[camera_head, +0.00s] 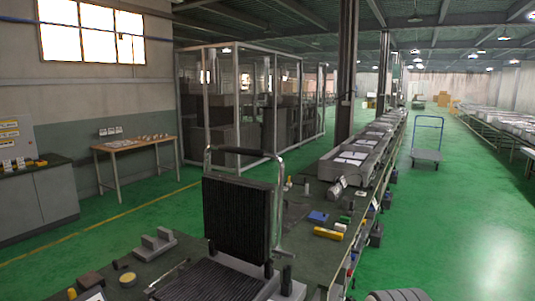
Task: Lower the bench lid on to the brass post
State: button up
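The bench lid (237,218) is a black ribbed panel standing nearly upright, hinged at the back of a matching black ribbed base (207,283) on the dark green bench. A bent metal tube handle (279,195) runs over its top and down its right side. The lid is raised, well away from the base. I cannot pick out the brass post for certain; a short yellow peg (72,293) stands at the lower left, and small dark posts (286,280) stand right of the base.
On the bench lie a grey bracket block (154,245), a blue item (318,217) and a yellow cylinder (328,233). A line of grey trays (350,158) runs back along it. A wooden table (135,148) stands left. Green floor is open at right, with a trolley (426,154) farther back.

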aim_at(242, 216)
jog(key=u, duration=0.2)
jog(key=k, duration=0.35)
jog(key=z, duration=1.1)
jog(key=i, duration=1.2)
jog(key=u, duration=0.75)
jog(key=i, duration=0.65)
jog(key=u, duration=0.35)
jog(key=k, duration=0.75)
jog(key=u, duration=0.25)
jog(key=i, duration=0.75)
jog(key=z, duration=0.1)
